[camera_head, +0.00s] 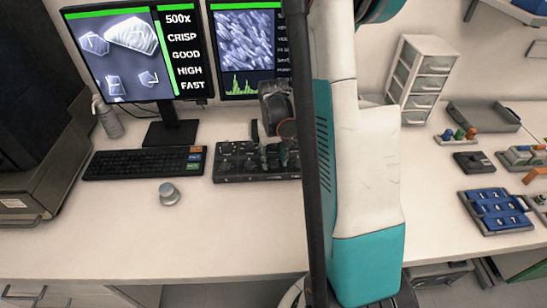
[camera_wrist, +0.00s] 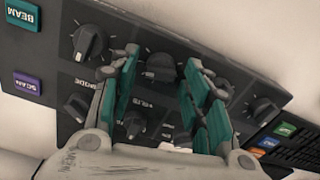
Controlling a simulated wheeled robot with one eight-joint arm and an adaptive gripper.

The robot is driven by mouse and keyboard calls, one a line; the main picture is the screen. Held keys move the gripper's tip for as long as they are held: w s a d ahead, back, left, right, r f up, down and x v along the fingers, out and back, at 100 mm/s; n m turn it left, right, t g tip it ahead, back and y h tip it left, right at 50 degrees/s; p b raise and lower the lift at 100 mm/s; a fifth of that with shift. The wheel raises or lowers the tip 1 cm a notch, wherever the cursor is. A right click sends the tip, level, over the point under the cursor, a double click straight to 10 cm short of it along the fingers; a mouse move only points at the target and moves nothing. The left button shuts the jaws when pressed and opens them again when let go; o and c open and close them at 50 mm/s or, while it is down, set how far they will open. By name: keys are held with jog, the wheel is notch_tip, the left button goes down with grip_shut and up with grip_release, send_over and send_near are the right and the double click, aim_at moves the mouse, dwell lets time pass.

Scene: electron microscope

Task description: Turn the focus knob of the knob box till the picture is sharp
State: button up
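The dark knob box (camera_head: 229,172) lies on the desk below the monitors. In the wrist view the knob box (camera_wrist: 60,68) appears upside down, with several black knobs. My gripper (camera_head: 277,160) is over its right part. In the wrist view my gripper (camera_wrist: 163,62) has its teal-padded fingers apart, with one knob (camera_wrist: 160,68) between the fingertips and a visible gap on each side. I cannot read which label belongs to that knob. The left monitor (camera_head: 130,55) shows pale crystal shapes with clear edges, a green border, and the words 500x, CRISP, GOOD, HIGH, FAST.
A second monitor (camera_head: 245,50) shows a grainy picture and a green graph. A keyboard (camera_head: 140,163) lies left of the box, and a small grey round knob-like object (camera_head: 169,194) stands in front. My arm blocks the middle of the head view. The front desk is mostly clear.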

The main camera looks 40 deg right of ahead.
aim_at(274, 160)
jog(key=shift+r, duration=0.1)
notch_tip(274, 160, up, 12)
dwell(0.7)
dwell(1.4)
